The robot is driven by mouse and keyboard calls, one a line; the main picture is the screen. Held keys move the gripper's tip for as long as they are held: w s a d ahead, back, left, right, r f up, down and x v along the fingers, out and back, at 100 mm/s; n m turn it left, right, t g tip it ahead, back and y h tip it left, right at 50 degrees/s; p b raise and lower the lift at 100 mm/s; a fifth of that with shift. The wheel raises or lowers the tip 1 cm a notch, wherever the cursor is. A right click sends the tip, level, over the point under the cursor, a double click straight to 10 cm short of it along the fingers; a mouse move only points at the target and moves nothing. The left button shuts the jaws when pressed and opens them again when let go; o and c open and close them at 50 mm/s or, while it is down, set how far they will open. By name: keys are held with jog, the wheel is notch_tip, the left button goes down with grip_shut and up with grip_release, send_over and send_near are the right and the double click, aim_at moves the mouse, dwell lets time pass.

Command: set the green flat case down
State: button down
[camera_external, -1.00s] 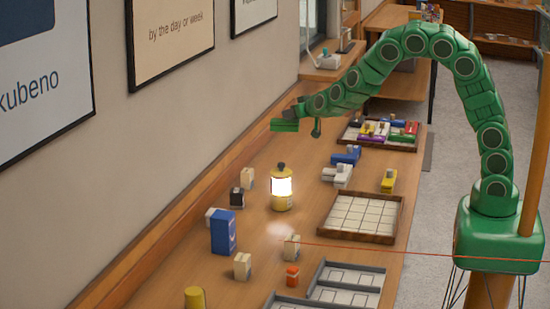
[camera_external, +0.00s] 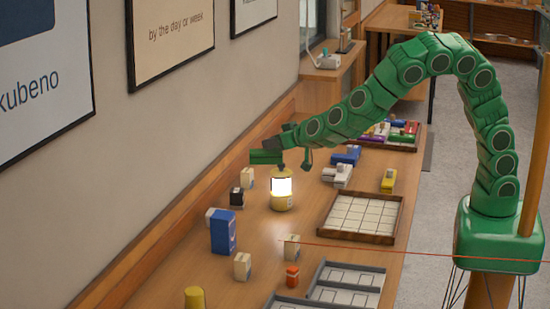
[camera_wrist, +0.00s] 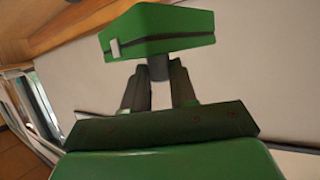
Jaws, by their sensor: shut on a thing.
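The green flat case (camera_wrist: 160,32) is in the wrist view, beyond the dark fingers of my gripper (camera_wrist: 158,80). The fingers are shut on a short dark knob on the case's near side. A dark seam and a pale latch show on the case. In the external view the green case (camera_external: 266,157) is held in the air above the counter, up and left of the lit lantern (camera_external: 281,190). My gripper (camera_external: 278,145) is small there and its fingers are hard to make out.
A tray with pale squares (camera_external: 361,215) lies right of the lantern. A blue box (camera_external: 222,232) and several small blocks stand left and in front. Grey trays (camera_external: 346,278) lie at the near right. A crate of coloured items (camera_external: 405,134) is behind my arm. The wall borders the counter's left side.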

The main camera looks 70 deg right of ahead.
jog(key=shift+n+y, duration=0.3)
jog(key=shift+y, duration=0.1)
jog(key=a, duration=0.2)
jog(key=s+a, duration=0.2)
jog(key=a, duration=0.1)
jog(key=shift+a+f, duration=0.25)
jog(key=shift+a, duration=0.1)
notch_tip(320, 180, down, 20)
jog(key=shift+f, duration=0.25)
jog(key=shift+d, duration=0.1)
jog(key=c, duration=0.9)
grip_release()
jog(key=shift+f, duration=0.1)
jog(key=shift+s+r, duration=0.15)
jog(key=shift+r, duration=0.05)
jog(key=v, duration=1.1)
jog(key=shift+s+a, duration=0.25)
jog(key=shift+s, duration=0.05)
